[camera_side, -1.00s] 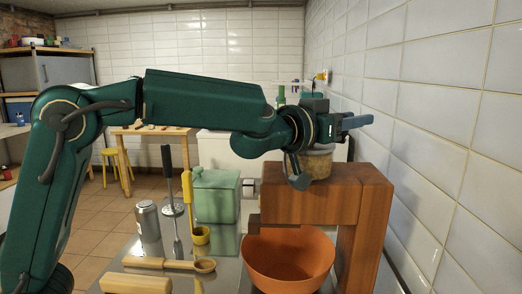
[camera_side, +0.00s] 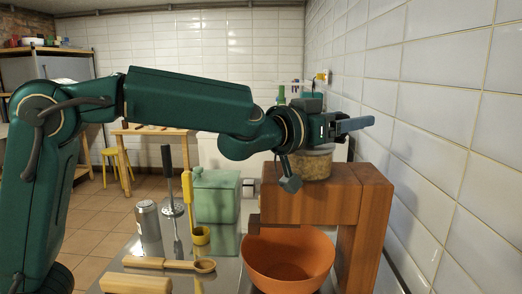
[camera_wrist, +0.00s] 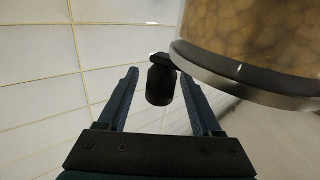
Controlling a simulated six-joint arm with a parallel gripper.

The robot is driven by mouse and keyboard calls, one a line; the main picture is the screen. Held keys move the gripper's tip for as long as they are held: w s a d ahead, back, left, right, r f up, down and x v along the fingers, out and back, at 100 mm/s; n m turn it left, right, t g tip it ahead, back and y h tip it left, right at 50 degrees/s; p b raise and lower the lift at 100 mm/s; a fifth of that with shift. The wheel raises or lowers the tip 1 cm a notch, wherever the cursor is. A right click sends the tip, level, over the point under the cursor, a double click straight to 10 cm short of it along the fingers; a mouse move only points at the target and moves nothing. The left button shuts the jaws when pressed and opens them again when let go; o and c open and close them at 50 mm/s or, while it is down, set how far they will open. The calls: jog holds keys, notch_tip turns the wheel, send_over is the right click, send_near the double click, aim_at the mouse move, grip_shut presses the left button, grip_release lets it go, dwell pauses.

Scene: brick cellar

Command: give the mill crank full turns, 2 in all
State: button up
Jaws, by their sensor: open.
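The mill is a wooden stand (camera_side: 310,195) with a glass jar of tan beans or grains (camera_side: 312,165) on top. The jar also fills the upper right of the wrist view (camera_wrist: 255,35), with a dark and metal rim. The black crank knob (camera_wrist: 160,85) sits in the wrist view between the two blue fingers, with gaps on both sides. A short dark piece joins its top. My gripper (camera_side: 355,124) is open and level above the mill's top, pointing right. In the side view my wrist hides the crank.
An orange bowl (camera_side: 288,262) stands under the mill's overhang. The white tiled wall (camera_side: 450,130) is close on the right.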

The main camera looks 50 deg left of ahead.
jog(key=shift+s+a, duration=0.2)
jog(key=shift+s, duration=1.55)
jog(key=shift+r, duration=0.1)
